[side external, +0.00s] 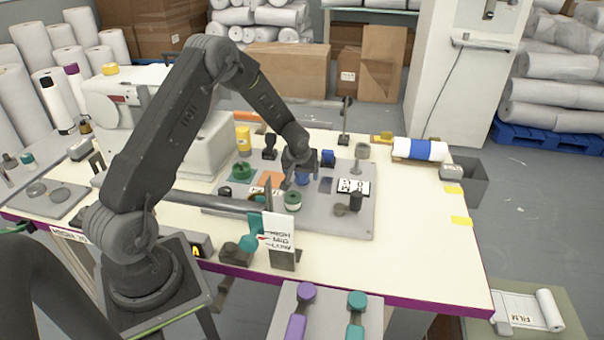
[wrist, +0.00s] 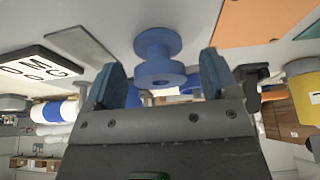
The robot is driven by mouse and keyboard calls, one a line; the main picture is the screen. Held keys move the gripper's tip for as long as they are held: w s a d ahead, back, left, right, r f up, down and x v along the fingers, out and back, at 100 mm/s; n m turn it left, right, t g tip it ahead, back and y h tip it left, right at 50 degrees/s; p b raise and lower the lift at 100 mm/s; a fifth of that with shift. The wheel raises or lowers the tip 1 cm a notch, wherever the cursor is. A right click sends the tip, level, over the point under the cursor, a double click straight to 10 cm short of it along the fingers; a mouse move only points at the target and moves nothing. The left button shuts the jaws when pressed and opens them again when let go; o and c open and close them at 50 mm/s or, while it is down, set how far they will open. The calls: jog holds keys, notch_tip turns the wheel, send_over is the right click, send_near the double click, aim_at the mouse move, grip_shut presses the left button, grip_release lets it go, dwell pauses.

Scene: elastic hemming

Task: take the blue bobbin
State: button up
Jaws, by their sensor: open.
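In the wrist view a blue bobbin (wrist: 158,58) with two round flanges sits against the grey board (wrist: 115,18). My gripper (wrist: 162,66) is open, with one finger on each side of the bobbin in that picture. A gap shows between the bobbin and each finger; how deep it lies between them is hard to tell. In the side view my gripper (side external: 299,178) points down over the board (side external: 340,222), and the blue bobbin (side external: 303,179) shows partly hidden at its fingers.
A green spool (side external: 293,199) stands close in front of my gripper and another green piece (side external: 241,171) stands to its left. A lettered card (side external: 353,187) stands to the right, and a second blue piece (side external: 327,157) behind. The table's right part is mostly clear.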

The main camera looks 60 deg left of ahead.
jog(key=shift+w+a+f, duration=0.1)
jog(key=shift+a+f, duration=0.05)
jog(key=shift+f, duration=0.3)
jog(key=c, duration=1.1)
